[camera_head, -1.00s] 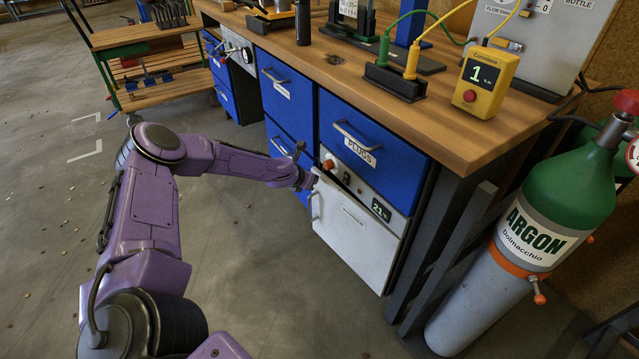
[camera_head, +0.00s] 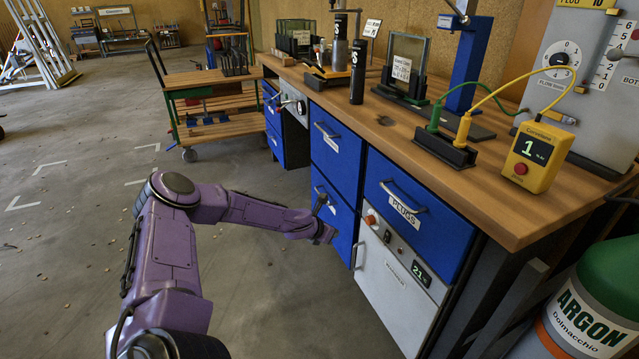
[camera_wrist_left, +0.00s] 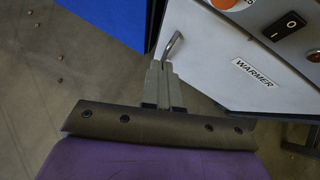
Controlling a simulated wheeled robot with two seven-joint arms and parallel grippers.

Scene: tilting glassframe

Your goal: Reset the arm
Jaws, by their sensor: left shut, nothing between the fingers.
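My left arm is purple and reaches in from the left in the head view. Its gripper (camera_head: 334,236) is beside the blue drawers, near the upper left of the white warmer door (camera_head: 393,290). In the left wrist view the grey fingers (camera_wrist_left: 160,70) are shut together with nothing between them. The metal door handle (camera_wrist_left: 173,45) shows just beyond the fingertips; I cannot tell if they touch it. The warmer door looks flush with its control panel in the head view. My right gripper is not in view.
The workbench (camera_head: 480,205) stands right of the arm, with blue drawers (camera_head: 332,150) below. A yellow timer box (camera_head: 538,158) and glass frame (camera_head: 405,62) are on top. An argon bottle (camera_head: 590,310) stands at lower right. A wooden cart (camera_head: 215,105) is behind.

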